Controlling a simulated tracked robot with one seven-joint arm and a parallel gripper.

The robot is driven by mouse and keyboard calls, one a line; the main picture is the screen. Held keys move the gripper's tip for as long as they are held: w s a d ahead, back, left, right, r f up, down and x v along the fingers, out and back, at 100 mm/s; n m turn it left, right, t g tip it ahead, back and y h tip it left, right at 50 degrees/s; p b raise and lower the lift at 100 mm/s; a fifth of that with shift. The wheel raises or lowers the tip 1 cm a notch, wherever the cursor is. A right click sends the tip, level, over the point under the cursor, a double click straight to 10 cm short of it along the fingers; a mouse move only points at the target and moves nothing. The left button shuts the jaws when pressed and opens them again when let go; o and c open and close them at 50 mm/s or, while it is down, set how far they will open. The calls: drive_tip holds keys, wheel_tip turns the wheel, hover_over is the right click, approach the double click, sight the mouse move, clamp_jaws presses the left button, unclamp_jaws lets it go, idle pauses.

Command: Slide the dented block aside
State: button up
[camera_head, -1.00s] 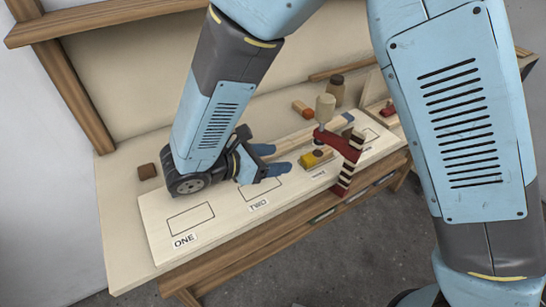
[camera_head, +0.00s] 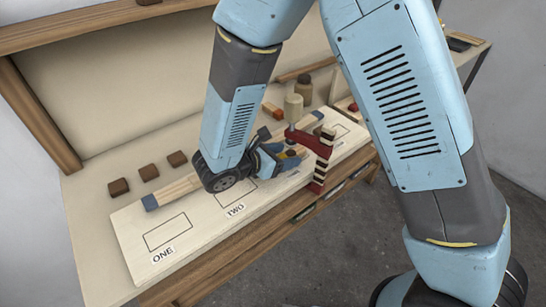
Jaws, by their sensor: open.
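My gripper (camera_head: 277,156) is open over the white board (camera_head: 200,248), beside the red clamp (camera_head: 319,160). No dent can be made out on any block, so I cannot tell which one is dented. An orange block (camera_head: 272,110) lies on the bench behind my gripper. Three dark brown blocks, one of them nearest the left (camera_head: 118,187), stand in a row behind the board.
A long wooden bar with a blue end (camera_head: 150,203) runs behind my gripper. Outlined spaces ONE (camera_head: 167,232) and TWO are empty where visible.

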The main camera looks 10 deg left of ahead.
drive_tip(key=shift+w+d+f, duration=0.25)
drive_tip(key=shift+w+d, duration=0.1)
drive_tip(key=shift+w, duration=0.1)
drive_tip(key=c, duration=1)
